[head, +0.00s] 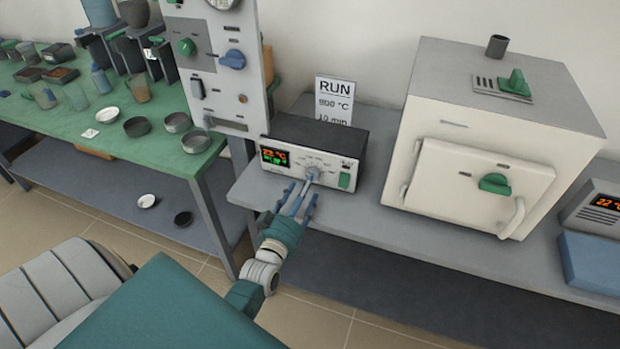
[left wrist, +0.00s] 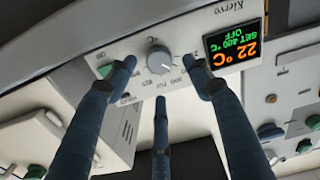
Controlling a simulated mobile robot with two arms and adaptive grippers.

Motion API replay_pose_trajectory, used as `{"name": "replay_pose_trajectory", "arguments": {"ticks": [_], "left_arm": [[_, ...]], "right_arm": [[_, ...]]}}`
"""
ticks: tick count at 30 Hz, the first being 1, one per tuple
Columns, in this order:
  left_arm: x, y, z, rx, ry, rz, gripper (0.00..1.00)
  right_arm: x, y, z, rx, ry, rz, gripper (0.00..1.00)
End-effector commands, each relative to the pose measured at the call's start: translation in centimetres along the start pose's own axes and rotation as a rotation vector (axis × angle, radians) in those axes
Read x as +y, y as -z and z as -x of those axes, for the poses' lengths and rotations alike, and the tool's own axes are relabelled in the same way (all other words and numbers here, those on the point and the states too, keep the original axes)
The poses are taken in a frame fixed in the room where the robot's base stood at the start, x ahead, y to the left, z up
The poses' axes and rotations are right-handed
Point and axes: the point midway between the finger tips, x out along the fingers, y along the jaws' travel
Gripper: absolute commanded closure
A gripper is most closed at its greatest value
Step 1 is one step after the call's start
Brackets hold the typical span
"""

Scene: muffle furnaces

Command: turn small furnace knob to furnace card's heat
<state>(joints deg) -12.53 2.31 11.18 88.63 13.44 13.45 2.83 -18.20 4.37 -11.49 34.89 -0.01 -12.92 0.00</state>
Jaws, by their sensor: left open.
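The small furnace's control box (head: 315,150) stands on the grey bench, with a lit display (head: 275,157), a round grey knob (head: 312,172) and a green switch (head: 344,181). The knob also shows in the left wrist view (left wrist: 160,60), with scale marks around it. The display in that view (left wrist: 234,47) is inverted and reads 22 °C, with a smaller SET line and OFF. My left gripper (head: 300,187) is open in front of the knob, its fingers spread around it; contact cannot be told. The card (head: 334,93) behind the box reads RUN, a blurred temperature and 10 min. My right gripper is out of view.
A white furnace (head: 475,170) with a green handle stands right of the box. A tall grey panel (head: 215,70) with knobs stands left. A green table (head: 110,150) holds several dishes and jars. A blue block (head: 592,262) lies at the far right.

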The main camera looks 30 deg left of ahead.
Motion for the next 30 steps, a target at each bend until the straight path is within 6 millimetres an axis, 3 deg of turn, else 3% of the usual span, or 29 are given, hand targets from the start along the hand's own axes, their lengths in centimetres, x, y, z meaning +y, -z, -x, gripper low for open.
{"name": "replay_pose_trajectory", "arguments": {"ticks": [4,9,13,20,27,30], "left_arm": [[0.0,0.1,-2.7,0.000,0.000,0.000,0.49],[0.0,-0.1,-4.4,-0.001,0.000,-0.001,0.49],[0.0,-0.1,-4.8,-0.001,0.000,0.000,0.49],[0.0,-0.1,-4.8,-0.002,0.000,-0.001,0.49],[0.0,-0.1,-4.8,-0.001,0.000,-0.001,0.94],[0.0,-0.1,-4.8,-0.001,0.000,-0.001,0.94]], "right_arm": [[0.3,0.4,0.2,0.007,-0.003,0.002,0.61],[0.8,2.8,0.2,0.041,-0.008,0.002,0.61],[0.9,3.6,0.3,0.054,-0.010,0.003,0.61],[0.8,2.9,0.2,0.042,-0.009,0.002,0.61],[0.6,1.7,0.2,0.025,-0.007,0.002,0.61],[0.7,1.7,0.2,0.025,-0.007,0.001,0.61]]}}
